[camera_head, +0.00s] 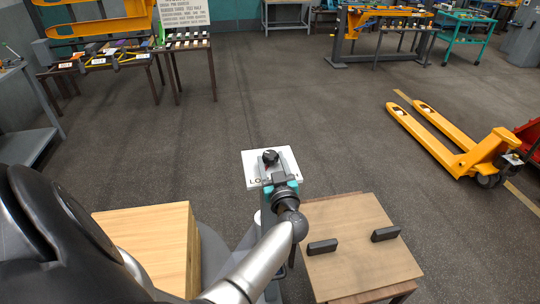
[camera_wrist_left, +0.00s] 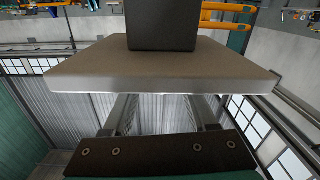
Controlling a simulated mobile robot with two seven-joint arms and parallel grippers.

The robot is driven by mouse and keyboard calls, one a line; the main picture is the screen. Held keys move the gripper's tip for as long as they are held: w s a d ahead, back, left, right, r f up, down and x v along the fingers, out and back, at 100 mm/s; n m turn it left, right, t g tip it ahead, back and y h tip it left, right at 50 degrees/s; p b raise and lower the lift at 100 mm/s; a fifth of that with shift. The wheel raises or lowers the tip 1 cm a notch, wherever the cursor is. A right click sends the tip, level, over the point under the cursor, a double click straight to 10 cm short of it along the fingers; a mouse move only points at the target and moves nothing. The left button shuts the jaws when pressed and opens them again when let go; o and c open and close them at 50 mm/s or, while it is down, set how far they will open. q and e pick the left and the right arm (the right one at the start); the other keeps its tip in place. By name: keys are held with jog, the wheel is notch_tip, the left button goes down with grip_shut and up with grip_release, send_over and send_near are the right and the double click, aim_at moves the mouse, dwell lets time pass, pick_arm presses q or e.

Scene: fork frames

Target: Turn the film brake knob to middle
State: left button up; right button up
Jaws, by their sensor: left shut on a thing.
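The film brake knob (camera_head: 270,156) is small and black and stands on a white panel (camera_head: 255,180) in the middle of the head view. Dark letters on the panel are partly covered. My left gripper (camera_head: 273,168) reaches over the panel from the near side and is shut on the knob. The exact contact and the knob's pointing direction are too small to tell. In the left wrist view, the panel's grey edge (camera_wrist_left: 160,85) hides the fingertips and the knob. My right gripper is out of view.
A wooden table (camera_head: 355,245) with two black blocks is at the near right. A light wooden box (camera_head: 150,245) is at the near left. A yellow pallet jack (camera_head: 450,150) stands at the right. Laden tables line the back; the floor beyond the panel is clear.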

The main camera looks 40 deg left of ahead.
pick_arm(q)
jog(key=g, duration=0.1)
jog(key=n+y, duration=0.1)
jog(key=n+g, duration=0.1)
jog(key=shift+w+d+f+g+y+b, duration=0.1)
jog(key=shift+w+d+g+y+b, duration=0.15)
jog(key=shift+g+y+b, duration=0.05)
jog(key=n+g+b, duration=0.1)
jog(key=g+b, duration=0.1)
jog(key=n+g+y+b, duration=0.1)
jog(key=n+g+b, duration=0.1)
jog(key=g+b, duration=0.1)
jog(key=n+g+y+b, duration=0.1)
jog(key=n+g+b, duration=0.1)
jog(key=b, duration=0.1)
jog(key=shift+w+f+g, duration=0.15)
jog(key=shift+w+g, duration=0.2)
jog(key=shift+g, duration=0.05)
jog(key=shift+r+n+g+b, duration=0.2)
jog(key=shift+n+g+b, duration=0.5)
jog(key=shift+g+b, duration=0.5)
jog(key=o, duration=1.4)
jog(key=shift+a, duration=0.1)
jog(key=shift+c, duration=0.2)
